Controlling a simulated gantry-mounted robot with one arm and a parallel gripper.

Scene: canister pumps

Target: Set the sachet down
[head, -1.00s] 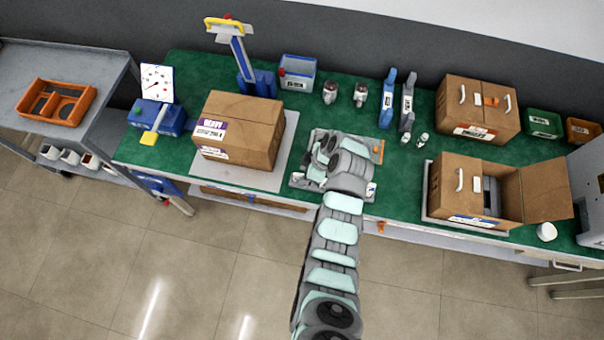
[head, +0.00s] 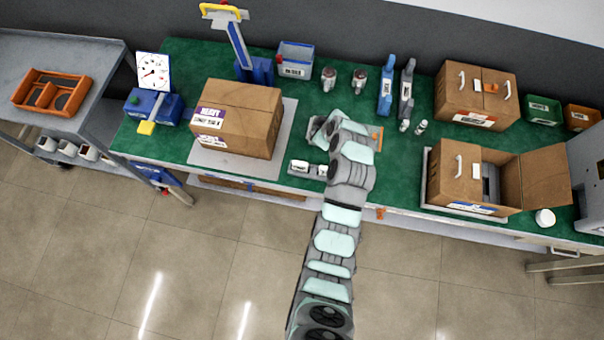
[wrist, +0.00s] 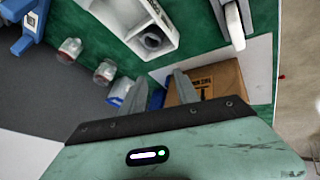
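My gripper (wrist: 163,88) shows in the wrist view with its two grey fingers apart and a bare gap between them. No sachet shows between the fingers, and I cannot make one out for sure elsewhere. In the head view my arm reaches over the green bench and its wrist hides part of the grey fixture in the middle. In the wrist view a pale tray (wrist: 128,22) with a round dark item in it lies beyond the fingers. Small white items (head: 300,166) lie at the bench's front edge, left of my arm.
A closed carton (head: 236,118) stands on a pale plate to the left. An open carton (head: 462,182) stands to the right, another closed one (head: 476,92) behind it. Two jars (head: 329,79), a grey-blue bin (head: 295,60) and upright bottles (head: 386,92) stand at the back.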

